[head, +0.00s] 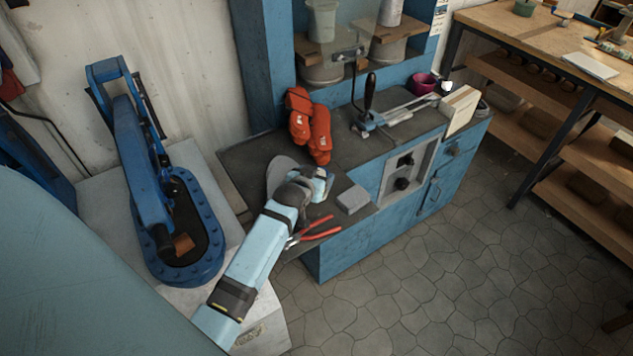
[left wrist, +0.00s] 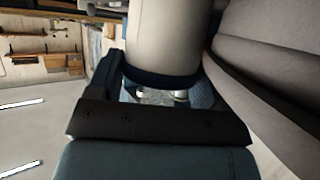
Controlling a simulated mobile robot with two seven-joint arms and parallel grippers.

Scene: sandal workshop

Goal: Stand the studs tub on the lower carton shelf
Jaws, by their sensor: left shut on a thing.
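My left gripper (head: 322,180) reaches over the near left part of the dark bench top (head: 245,160). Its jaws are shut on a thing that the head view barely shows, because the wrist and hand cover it. In the left wrist view, a pale grey rounded body with a dark blue band (left wrist: 165,45) stands close at the jaws. I take it for the studs tub, but no label shows. The lower carton shelf cannot be picked out for certain. My right gripper is out of view.
Red gloves (head: 310,125), a grey block (head: 352,199) and red-handled pliers (head: 318,227) lie near the hand. A lever tool (head: 368,110) stands farther back. A wooden workbench with lower shelves (head: 540,125) is at right. The stone floor (head: 450,260) between is clear.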

